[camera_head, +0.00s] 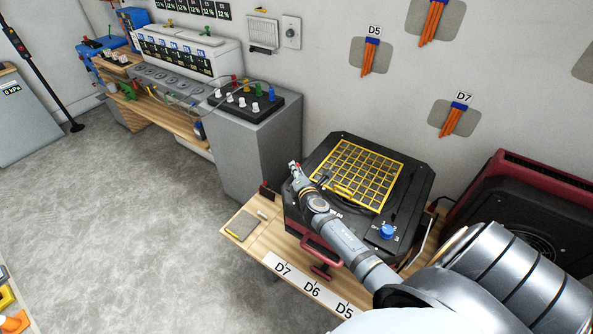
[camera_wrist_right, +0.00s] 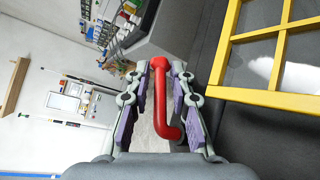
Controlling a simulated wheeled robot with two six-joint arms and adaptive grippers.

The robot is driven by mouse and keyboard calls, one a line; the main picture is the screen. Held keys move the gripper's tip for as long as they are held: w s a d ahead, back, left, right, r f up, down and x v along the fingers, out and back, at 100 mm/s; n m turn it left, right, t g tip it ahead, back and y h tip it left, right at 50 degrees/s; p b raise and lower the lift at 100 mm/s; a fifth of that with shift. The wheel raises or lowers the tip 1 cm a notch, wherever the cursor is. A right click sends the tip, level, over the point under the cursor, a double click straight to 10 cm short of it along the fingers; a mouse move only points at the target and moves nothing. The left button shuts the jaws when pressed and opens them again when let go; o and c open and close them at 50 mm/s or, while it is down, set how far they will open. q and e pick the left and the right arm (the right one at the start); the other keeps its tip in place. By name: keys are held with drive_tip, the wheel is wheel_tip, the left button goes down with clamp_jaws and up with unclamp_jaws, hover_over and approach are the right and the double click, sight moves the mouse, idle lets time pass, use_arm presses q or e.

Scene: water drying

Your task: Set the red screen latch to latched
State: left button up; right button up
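The red screen latch (camera_wrist_right: 161,100) is a bent red lever in the right wrist view, with a round knob at its far end and a hooked near end. My right gripper (camera_wrist_right: 160,78) has its fingers on either side of the lever, with gaps beside the shaft; whether the tips touch the knob is unclear. In the head view my right gripper (camera_head: 298,173) is at the left corner of the black machine, mostly hiding the latch there. The yellow grid screen (camera_head: 360,172) lies on the machine's top and shows in the wrist view (camera_wrist_right: 225,55). My left gripper is out of view.
The black machine (camera_head: 415,185) stands on a wooden bench (camera_head: 272,214) with a blue knob (camera_head: 386,231) and a red handle (camera_head: 322,249). A grey cabinet (camera_head: 262,140) is close behind on the left. A red-black unit (camera_head: 530,200) is at right.

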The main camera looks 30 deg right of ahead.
drive_tip(key=shift+c, duration=2.2)
clamp_jaws()
drive_tip(key=shift+f, duration=0.1)
drive_tip(key=shift+f+m+h+b, duration=0.15)
drive_tip(key=shift+m+h+b, duration=0.15)
drive_tip(key=shift+h+b, duration=0.2)
drive_tip(key=m+g+h+b, duration=0.1)
drive_tip(key=m+h+b, duration=0.1)
drive_tip(key=shift+s+d+f+g+h, duration=0.1)
drive_tip(key=shift+s+d+g+h, duration=0.2)
drive_tip(key=shift+s+d+g, duration=0.1)
drive_tip(key=shift+m+g+h+b, duration=0.35)
drive_tip(key=shift+m+h, duration=0.15)
drive_tip(key=shift+m, duration=0.1)
drive_tip(key=shift+s+d+r+m+g+h, duration=0.25)
drive_tip(key=shift+m+h, duration=0.15)
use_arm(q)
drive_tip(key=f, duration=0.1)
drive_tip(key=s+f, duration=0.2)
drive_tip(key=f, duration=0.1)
